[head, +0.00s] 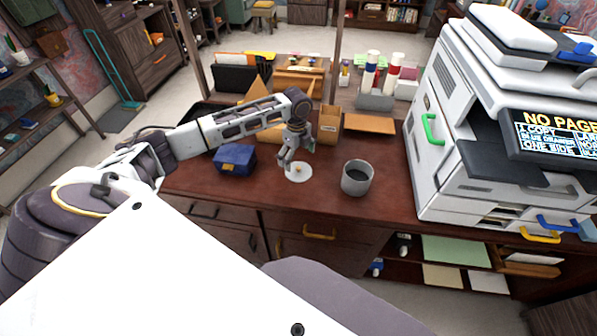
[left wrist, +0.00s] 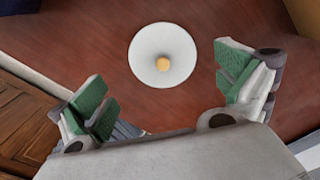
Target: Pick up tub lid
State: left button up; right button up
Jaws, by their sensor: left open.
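The tub lid (head: 299,174) is a white disc with a small tan knob, lying flat on the desk in the head view. In the left wrist view the lid (left wrist: 163,55) lies beyond and between the two green-padded fingers. My left gripper (head: 287,164) is above the desk at the lid's left edge, pointing down. It is open and empty, with its fingers (left wrist: 165,95) spread wide and not touching the lid. A grey tub (head: 356,178) stands open on the desk to the right of the lid. My right gripper is not in view.
A dark blue box (head: 234,159) sits left of the lid. A large white copier (head: 470,130) stands at the right. Wooden organisers (head: 329,124) and bottles (head: 370,72) stand behind. The desk's front edge is close to the lid.

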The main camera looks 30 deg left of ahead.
aim_at(298, 167)
pick_arm(q)
jog(key=shift+w+d+f, duration=0.1)
jog(key=shift+w+f, duration=0.05)
jog(key=shift+f, duration=2.45)
grip_shut()
